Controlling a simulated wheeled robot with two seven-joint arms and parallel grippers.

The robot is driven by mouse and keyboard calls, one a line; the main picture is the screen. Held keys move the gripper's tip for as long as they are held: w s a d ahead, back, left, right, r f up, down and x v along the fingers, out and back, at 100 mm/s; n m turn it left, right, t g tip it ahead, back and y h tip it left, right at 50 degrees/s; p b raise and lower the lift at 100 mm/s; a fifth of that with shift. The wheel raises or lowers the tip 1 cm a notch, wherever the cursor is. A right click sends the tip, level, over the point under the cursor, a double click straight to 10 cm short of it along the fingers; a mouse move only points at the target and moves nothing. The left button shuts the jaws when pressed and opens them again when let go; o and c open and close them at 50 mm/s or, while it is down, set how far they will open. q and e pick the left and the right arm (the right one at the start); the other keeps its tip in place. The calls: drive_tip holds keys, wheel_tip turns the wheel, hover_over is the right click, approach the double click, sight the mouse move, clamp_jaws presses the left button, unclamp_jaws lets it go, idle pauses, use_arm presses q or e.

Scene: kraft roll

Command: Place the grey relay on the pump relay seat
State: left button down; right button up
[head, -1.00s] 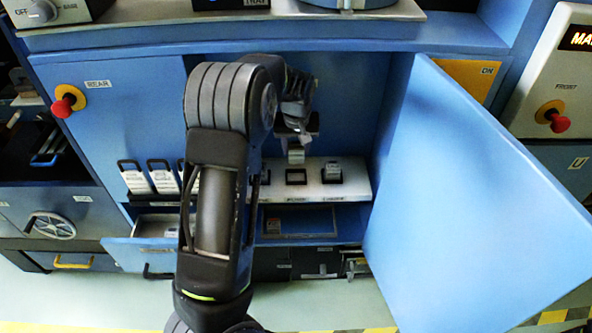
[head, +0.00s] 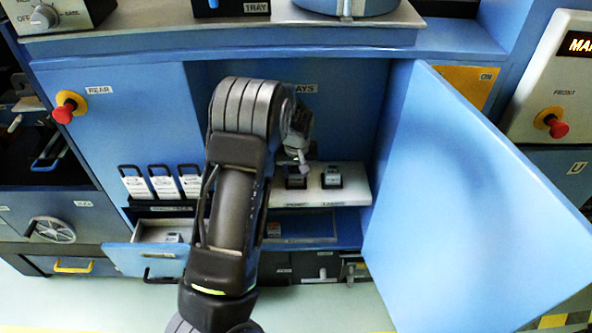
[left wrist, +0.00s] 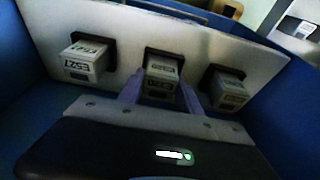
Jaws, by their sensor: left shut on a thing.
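The grey relay (head: 297,180) is at the pump relay seat, the middle-right dark socket on the light panel (head: 352,192). My left gripper (head: 300,164) is shut on it from above. In the left wrist view, the relay (left wrist: 161,68) stands between my two fingers (left wrist: 160,92), with its far end at the dark socket (left wrist: 164,52). I cannot tell whether it is fully pressed in. The rest of the seat is mostly hidden by the relay. My right gripper is not in view.
A second relay (head: 331,177) sits just right, on the lamps seat. Another relay (left wrist: 84,62) stands on the other side in the wrist view. An open blue door (head: 470,190) bounds the right. An open drawer (head: 145,252) is at lower left.

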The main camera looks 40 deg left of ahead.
use_arm(q)
drive_tip(key=shift+f, duration=0.15)
drive_tip(key=c, duration=0.8)
unclamp_jaws()
drive_tip(key=v, duration=1.2)
drive_tip(key=shift+r, duration=0.2)
